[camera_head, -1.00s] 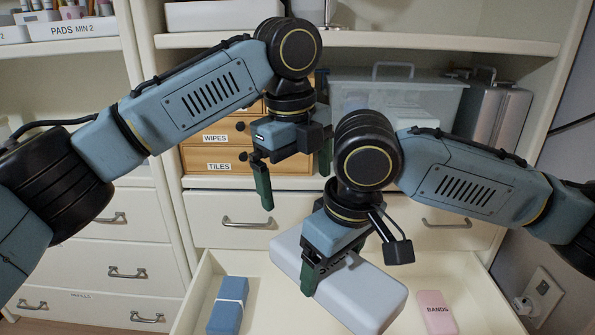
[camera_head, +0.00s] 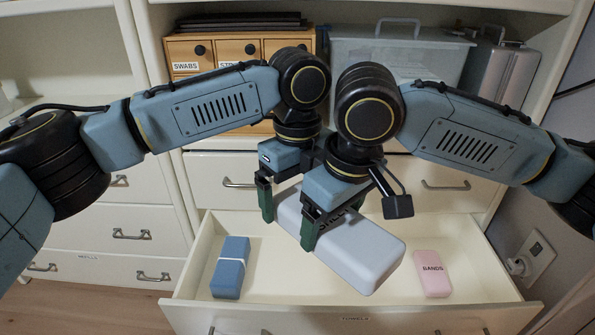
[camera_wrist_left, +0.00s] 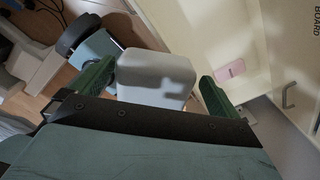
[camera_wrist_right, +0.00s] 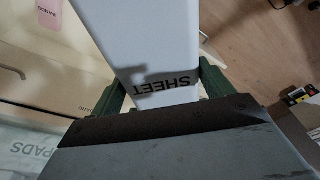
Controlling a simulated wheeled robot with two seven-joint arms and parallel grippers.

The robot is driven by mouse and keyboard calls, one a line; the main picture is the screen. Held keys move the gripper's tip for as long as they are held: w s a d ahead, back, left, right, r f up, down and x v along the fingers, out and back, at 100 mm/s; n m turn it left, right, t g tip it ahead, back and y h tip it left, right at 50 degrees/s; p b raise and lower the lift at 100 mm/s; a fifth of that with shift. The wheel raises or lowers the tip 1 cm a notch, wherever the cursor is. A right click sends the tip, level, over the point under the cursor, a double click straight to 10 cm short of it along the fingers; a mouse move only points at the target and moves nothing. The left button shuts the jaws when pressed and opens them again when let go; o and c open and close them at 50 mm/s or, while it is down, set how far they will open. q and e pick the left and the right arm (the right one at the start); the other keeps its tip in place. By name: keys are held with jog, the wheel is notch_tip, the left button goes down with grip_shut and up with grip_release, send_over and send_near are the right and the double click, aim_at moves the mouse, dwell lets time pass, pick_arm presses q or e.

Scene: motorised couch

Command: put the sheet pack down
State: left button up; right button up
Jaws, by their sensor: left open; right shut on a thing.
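The sheet pack (camera_head: 362,250), a long pale grey-white block, is held at a slant over the open drawer (camera_head: 460,285). My right gripper (camera_head: 318,226) is shut on it, near its left part in the head view. The word SHEET shows on the pack in the right wrist view (camera_wrist_right: 150,40), between the right fingers (camera_wrist_right: 160,92). My left gripper (camera_head: 270,205) is open at the pack's far left end. In the left wrist view the pack's end (camera_wrist_left: 155,75) lies between the spread left fingers (camera_wrist_left: 155,88). Whether they touch it is unclear.
In the drawer, a blue pack with a white band (camera_head: 230,268) lies at left and a pink BANDS box (camera_head: 432,273) at right. Bare drawer floor shows between them. Behind, a shelf holds a wooden drawer box (camera_head: 210,55), a clear bin (camera_head: 390,75) and a silver case (camera_head: 495,85).

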pick_arm(q)
jog(key=shift+f, duration=0.3)
jog(key=c, duration=0.9)
jog(key=shift+c, duration=1.4)
pick_arm(e)
jog(key=o, duration=0.9)
jog(key=shift+a, duration=0.1)
jog(key=shift+o, duration=0.9)
jog(key=shift+r, duration=0.1)
